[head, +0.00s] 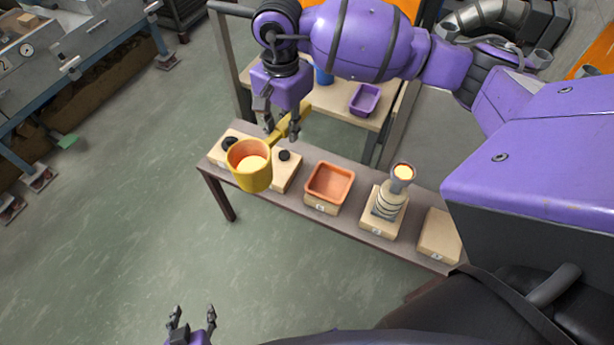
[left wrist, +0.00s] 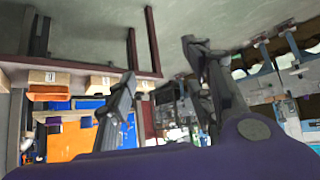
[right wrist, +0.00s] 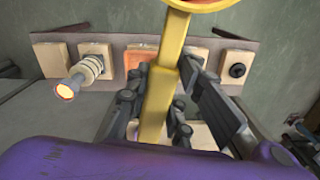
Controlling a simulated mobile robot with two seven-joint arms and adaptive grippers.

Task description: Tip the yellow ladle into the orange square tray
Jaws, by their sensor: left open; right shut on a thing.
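The yellow ladle (head: 240,178) is held upright in the air in the head view, left of the orange square tray, with pale orange contents in its cup. My right gripper (head: 281,130) is shut on its handle, which also shows in the right wrist view (right wrist: 160,95). The orange square tray (head: 312,195) sits on a wooden block on the bench and looks empty. In the right wrist view the tray (right wrist: 133,58) is partly hidden behind the handle. My left gripper (head: 191,318) is open and empty, low at the bottom of the head view, away from the bench.
The narrow bench (head: 285,208) carries several wooden blocks. Right of the tray stands a ringed metal piece with a glowing top (head: 390,195). A purple tray (head: 365,99) lies on a table behind. Floor in front is clear.

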